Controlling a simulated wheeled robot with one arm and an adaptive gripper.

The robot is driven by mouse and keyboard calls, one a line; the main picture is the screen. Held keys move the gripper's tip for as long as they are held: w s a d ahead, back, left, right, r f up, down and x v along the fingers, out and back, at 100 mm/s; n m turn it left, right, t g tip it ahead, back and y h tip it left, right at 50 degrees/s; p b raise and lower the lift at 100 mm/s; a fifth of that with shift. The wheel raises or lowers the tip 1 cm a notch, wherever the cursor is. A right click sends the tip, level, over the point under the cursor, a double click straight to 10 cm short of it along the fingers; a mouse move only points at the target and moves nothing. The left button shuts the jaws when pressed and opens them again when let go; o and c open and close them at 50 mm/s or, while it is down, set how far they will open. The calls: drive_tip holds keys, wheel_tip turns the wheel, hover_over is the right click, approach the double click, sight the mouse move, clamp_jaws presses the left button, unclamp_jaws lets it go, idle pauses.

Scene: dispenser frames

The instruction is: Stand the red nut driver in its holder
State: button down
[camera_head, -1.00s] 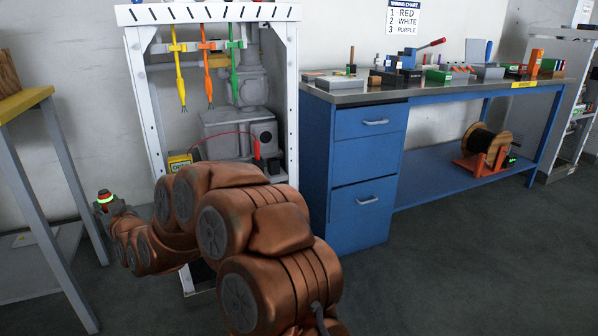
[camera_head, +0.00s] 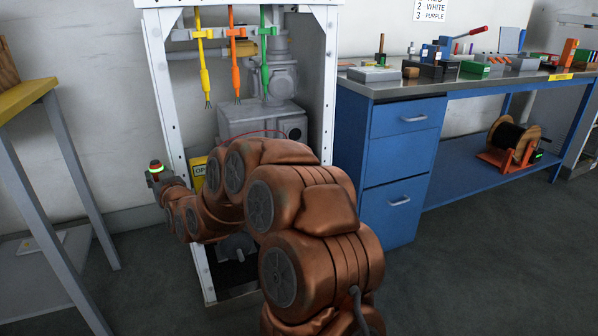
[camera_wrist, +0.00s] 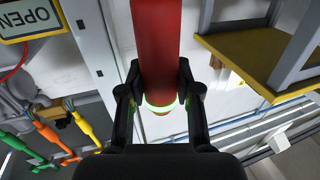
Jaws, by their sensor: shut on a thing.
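My gripper (camera_wrist: 160,75) is shut on a thick red bar, the red nut driver (camera_wrist: 158,35), in the wrist view. It runs from between the black fingers to the top edge. A glowing green-white ring and a small red tip show below the fingers. In the head view my arm's far end is at the left, in front of the white frame's left post; a small red top with a green ring (camera_head: 155,168) shows there. My fingers are not clear in that view. I cannot make out the driver's holder in either view.
The white frame (camera_head: 165,100) stands ahead, with yellow, orange and green hanging tools (camera_head: 235,55) and a grey machine inside. A yellow-topped table (camera_head: 25,100) is at left. A blue workbench (camera_head: 405,130) with several tools is at right. Open floor lies in front of the bench.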

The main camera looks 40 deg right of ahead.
drive_tip(key=s+d+r+m+g+h, duration=0.1)
drive_tip(key=s+d+r+m+h, duration=0.15)
drive_tip(key=s+d, duration=0.75)
drive_tip(key=s+d+r+m+g+h+p, duration=0.1)
drive_tip(key=s+d+r+h, duration=0.2)
drive_tip(key=d, duration=1.2)
drive_tip(key=s+d+r+m+g+h, duration=0.1)
drive_tip(key=s+d+r+m+h, duration=0.15)
drive_tip(key=s+d, duration=0.8)
drive_tip(key=s+d+b+x, duration=0.1)
drive_tip(key=b+x, duration=0.2)
drive_tip(key=x, duration=1.8)
wheel_tip(320, 180, down, 7)
drive_tip(key=b, duration=0.3)
drive_tip(key=shift+w+h, duration=0.2)
drive_tip(key=shift+h, duration=0.1)
drive_tip(key=shift+f, duration=0.1)
drive_tip(key=c, duration=0.8)
unclamp_jaws()
